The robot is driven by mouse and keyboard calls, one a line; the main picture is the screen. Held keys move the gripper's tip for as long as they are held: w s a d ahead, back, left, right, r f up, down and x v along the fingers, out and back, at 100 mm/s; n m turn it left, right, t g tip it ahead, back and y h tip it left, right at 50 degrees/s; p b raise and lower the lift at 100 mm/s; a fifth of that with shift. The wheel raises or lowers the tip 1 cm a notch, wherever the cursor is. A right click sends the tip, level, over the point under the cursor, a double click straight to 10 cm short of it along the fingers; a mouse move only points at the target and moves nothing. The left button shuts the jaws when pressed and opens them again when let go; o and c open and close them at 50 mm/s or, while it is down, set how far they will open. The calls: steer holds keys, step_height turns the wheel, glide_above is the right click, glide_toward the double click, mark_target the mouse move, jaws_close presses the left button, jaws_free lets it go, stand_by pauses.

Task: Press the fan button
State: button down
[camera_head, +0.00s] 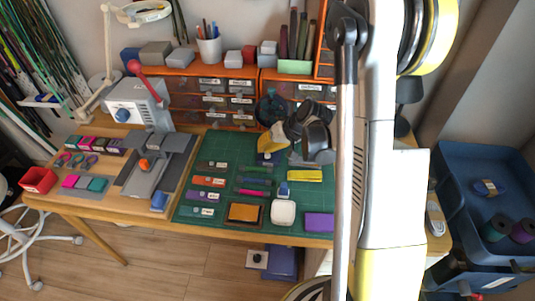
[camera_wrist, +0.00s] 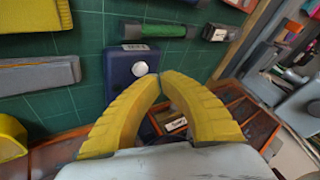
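A dark blue box (camera_wrist: 133,68) with a round silver button (camera_wrist: 140,68) on its face shows in the wrist view. It lies on the green cutting mat. My gripper (camera_wrist: 161,78) has its two yellow fingers brought together at the tips. The tips are beside the button in the picture, and I cannot tell whether they touch the box. Nothing shows between the fingers. In the head view my gripper (camera_head: 269,146) is at the back of the mat, over the blue box (camera_head: 268,159), which is partly hidden. A dark round fan-like object (camera_head: 272,108) stands behind it.
The green mat (camera_head: 225,165) holds several strips, a white block (camera_head: 284,213) and an orange pad (camera_head: 243,213). Orange drawers (camera_head: 210,100) stand close behind my gripper. A grey machine (camera_head: 140,105) stands at left. A blue bin (camera_head: 480,165) is at right.

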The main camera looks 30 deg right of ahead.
steer(key=shift+r, duration=0.1)
steer(key=shift+r+p, duration=1.65)
steer(key=shift+r, duration=0.8)
steer(key=shift+a+r, duration=0.15)
steer(key=shift+r, duration=0.15)
steer(key=s+a+r+h, duration=0.1)
steer(key=s+a+r, duration=0.2)
steer(key=s+r, duration=0.2)
steer(key=s+a+r+n+h, duration=0.1)
steer(key=s+a+r, duration=0.3)
steer(key=s, duration=0.5)
steer(key=s+a+r+n+t+h, duration=0.1)
steer(key=s+a+r+h, duration=0.1)
steer(key=s+r, duration=0.5)
steer(key=shift+s+a+r, duration=0.3)
steer(key=shift+a+r, duration=0.4)
steer(key=shift+r, duration=0.05)
